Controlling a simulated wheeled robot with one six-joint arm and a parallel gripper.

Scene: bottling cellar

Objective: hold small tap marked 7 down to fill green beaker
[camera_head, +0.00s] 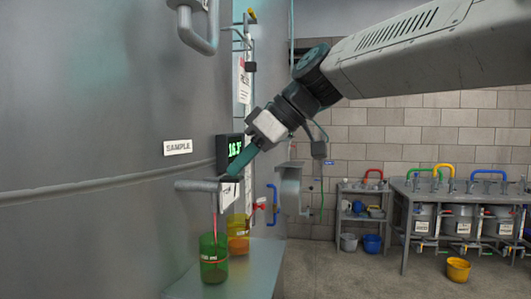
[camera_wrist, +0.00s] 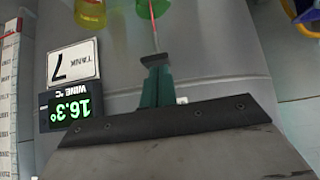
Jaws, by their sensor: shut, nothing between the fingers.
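The small grey tap (camera_head: 198,186) sticks out from the big steel tank, below a SAMPLE sign. A thin red stream (camera_head: 215,215) falls from it into the green beaker (camera_head: 213,245), which stands upright on a grey shelf and has dark liquid low inside. In the wrist view the stream (camera_wrist: 152,20) shows beyond my fingertips, with the green beaker (camera_wrist: 155,4) cut off at the top edge. My gripper (camera_head: 236,170) is shut and empty, its tips down at the tap's end; exact contact is hidden.
A yellow beaker (camera_head: 238,243) stands behind the green one. A display (camera_head: 236,146) reading about 16.3 is close to my fingers. A bench with colored pipes (camera_head: 465,187), a small rack (camera_head: 362,214) and a yellow bucket (camera_head: 458,269) stand at right. Floor between is clear.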

